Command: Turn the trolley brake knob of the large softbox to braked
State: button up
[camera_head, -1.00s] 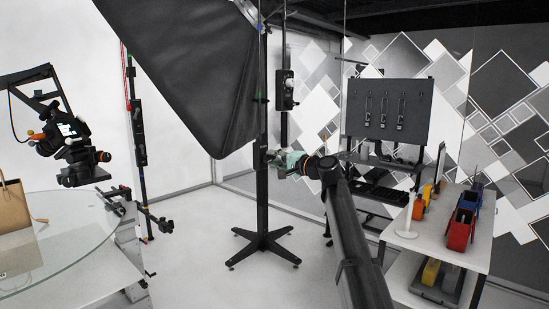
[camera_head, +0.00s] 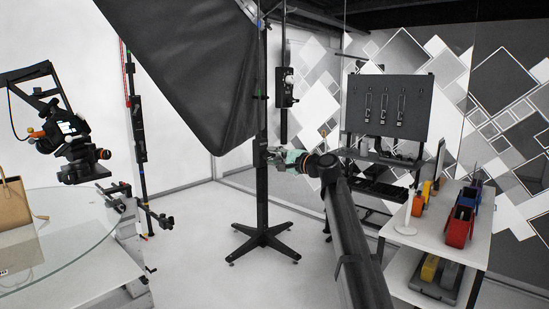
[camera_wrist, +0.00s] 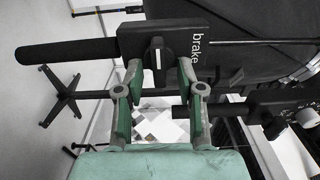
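The large softbox (camera_head: 205,75) hangs on a dark stand with a cross-shaped foot (camera_head: 264,240). In the wrist view, its brake knob (camera_wrist: 156,53) is a black knob with a white line, on a dark plate (camera_wrist: 130,40) marked "brake". The lettering is turned sideways, and the white line runs up and down in the picture. My gripper (camera_wrist: 159,67) is open, with one fingertip on each side of the knob's lower end. Gaps show between fingertips and knob. In the head view my gripper (camera_head: 284,159) is beside the stand's column; the knob cannot be made out there.
A glass turntable (camera_head: 75,230) with a brown bag (camera_head: 13,205) stands at left, beside a camera rig (camera_head: 75,150). The floor around the stand's foot is clear.

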jog(key=v, duration=1.2)
dwell(0.4)
